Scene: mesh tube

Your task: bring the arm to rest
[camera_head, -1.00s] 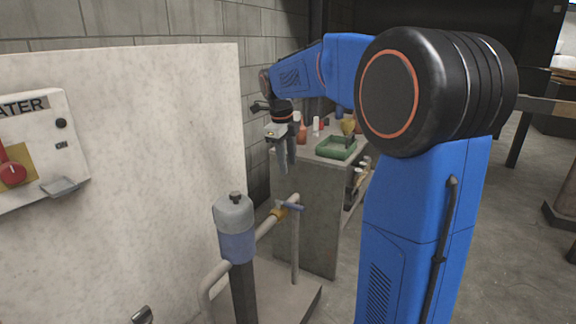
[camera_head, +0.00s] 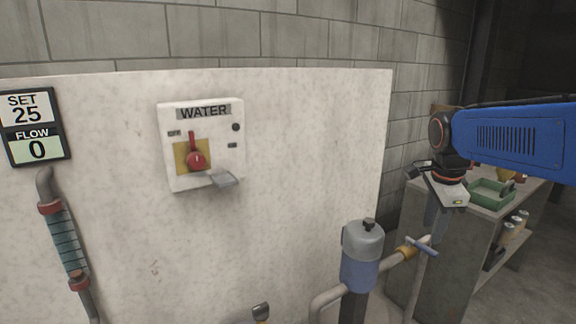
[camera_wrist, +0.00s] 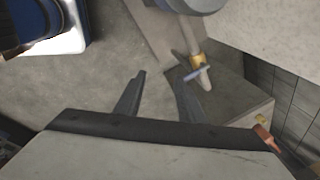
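My gripper (camera_head: 437,222) hangs pointing down at the right of the head view, at the end of my blue arm (camera_head: 515,135).
A pale panel (camera_head: 310,150) carries a WATER box (camera_head: 235,155) with a red knob (camera_head: 197,160), and a SET 25, FLOW 0 display (camera_head: 33,128). A grey-blue cylinder (camera_head: 361,270) stands on the piping. A green tray (camera_head: 487,199) sits on the workbench (camera_head: 440,270).

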